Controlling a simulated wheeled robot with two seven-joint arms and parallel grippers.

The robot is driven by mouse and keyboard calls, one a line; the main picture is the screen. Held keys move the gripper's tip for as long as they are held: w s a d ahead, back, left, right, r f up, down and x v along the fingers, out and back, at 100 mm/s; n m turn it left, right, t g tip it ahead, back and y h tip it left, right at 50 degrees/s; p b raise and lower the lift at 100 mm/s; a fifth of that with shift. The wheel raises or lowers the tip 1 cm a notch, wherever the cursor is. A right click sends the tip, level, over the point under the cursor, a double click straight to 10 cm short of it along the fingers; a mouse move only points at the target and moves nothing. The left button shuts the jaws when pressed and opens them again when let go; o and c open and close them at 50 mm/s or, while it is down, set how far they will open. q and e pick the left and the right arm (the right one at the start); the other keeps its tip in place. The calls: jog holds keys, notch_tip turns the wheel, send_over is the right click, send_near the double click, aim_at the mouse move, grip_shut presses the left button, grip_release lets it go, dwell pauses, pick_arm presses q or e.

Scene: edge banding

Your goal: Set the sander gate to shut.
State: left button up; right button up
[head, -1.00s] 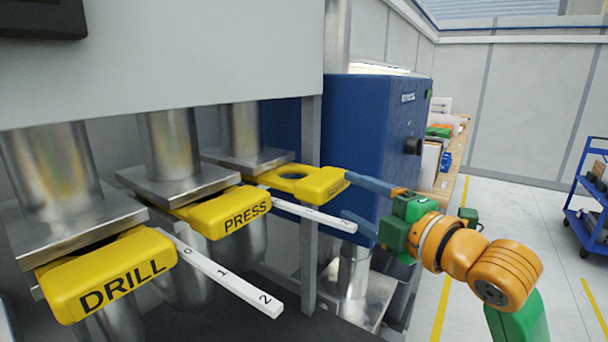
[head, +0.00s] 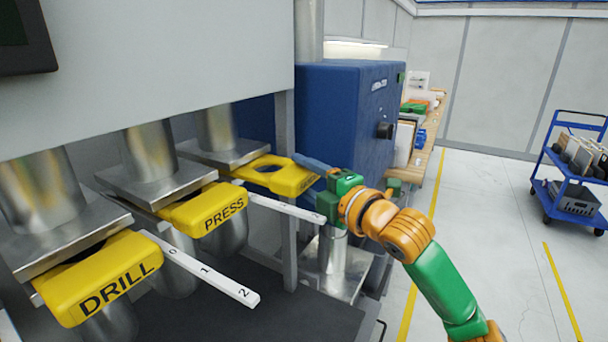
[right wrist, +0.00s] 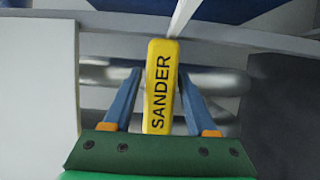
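The sander gate (head: 292,182) is the farthest of the yellow slide plates in the head view. It sticks out from its metal flange, with a round hole showing in its top. In the right wrist view its yellow handle (right wrist: 161,85) reads SANDER and stands between the fingers. My right gripper (head: 312,170) is at the outer end of this handle. In the right wrist view the right gripper (right wrist: 160,75) is open, with a finger on each side of the handle and a gap on both sides. My left gripper is in no view.
The PRESS gate (head: 213,212) and DRILL gate (head: 100,283) stand nearer, with white numbered bars (head: 205,269) jutting out beside them. A blue cabinet (head: 340,120) stands behind my right gripper. Open floor and a blue cart (head: 570,175) lie to the right.

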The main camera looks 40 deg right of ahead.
grip_shut()
jog(key=shift+w, duration=0.1)
dwell(1.1)
